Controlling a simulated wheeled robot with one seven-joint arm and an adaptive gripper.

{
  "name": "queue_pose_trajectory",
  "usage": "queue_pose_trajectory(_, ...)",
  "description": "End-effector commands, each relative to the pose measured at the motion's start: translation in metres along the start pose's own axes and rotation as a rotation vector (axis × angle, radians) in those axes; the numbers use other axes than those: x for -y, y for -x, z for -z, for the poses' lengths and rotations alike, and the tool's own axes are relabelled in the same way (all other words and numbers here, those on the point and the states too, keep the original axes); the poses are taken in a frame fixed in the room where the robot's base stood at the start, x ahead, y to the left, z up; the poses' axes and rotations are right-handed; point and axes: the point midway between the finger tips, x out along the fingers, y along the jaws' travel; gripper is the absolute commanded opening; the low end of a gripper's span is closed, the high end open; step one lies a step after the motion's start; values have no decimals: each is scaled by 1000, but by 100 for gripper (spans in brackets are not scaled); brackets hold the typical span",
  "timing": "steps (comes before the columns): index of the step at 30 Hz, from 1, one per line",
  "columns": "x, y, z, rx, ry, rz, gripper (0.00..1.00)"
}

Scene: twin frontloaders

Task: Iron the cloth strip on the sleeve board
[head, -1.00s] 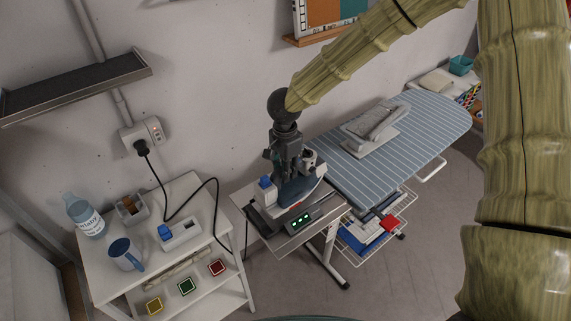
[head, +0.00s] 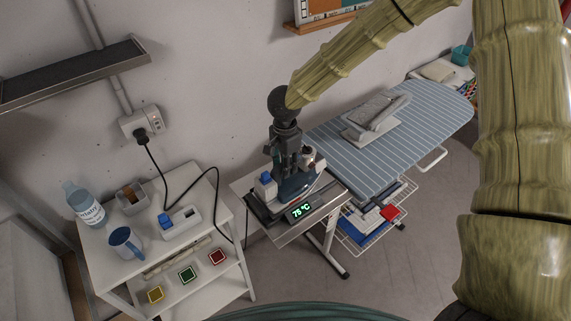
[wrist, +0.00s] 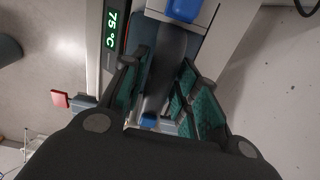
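The iron (head: 297,187) has a dark blue body and sits on a grey stand (head: 262,214) with a green display reading 75 °C. My gripper (head: 290,160) points down at the iron from above. In the wrist view my gripper (wrist: 166,68) has its teal-padded fingers on both sides of the iron's dark handle (wrist: 170,45), close against it; it looks shut on the handle. The sleeve board (head: 362,137) stands on the striped ironing board (head: 425,125), with a pale, wrinkled cloth strip (head: 380,107) lying along its top.
A white cart (head: 105,255) at left holds a bottle (head: 84,204), a blue mug (head: 126,246) and a white box with a blue knob (head: 180,222). A black cord runs from the wall socket (head: 141,122) past the cart. A wall shelf (head: 75,72) juts out at upper left.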

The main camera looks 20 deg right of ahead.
Motion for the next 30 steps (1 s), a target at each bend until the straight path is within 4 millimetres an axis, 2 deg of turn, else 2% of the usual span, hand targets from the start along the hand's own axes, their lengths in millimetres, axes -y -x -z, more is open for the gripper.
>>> queue_pose_trajectory(1,0,0,0,0,0,0,44)
queue_pose_trajectory(3,0,0,0,0,0,0,51)
queue_pose_trajectory(14,-1,2,0,1,-1,-2,51)
queue_pose_trajectory(20,0,27,0,2,-1,1,51)
queue_pose_trajectory(30,0,88,0,2,-1,2,51)
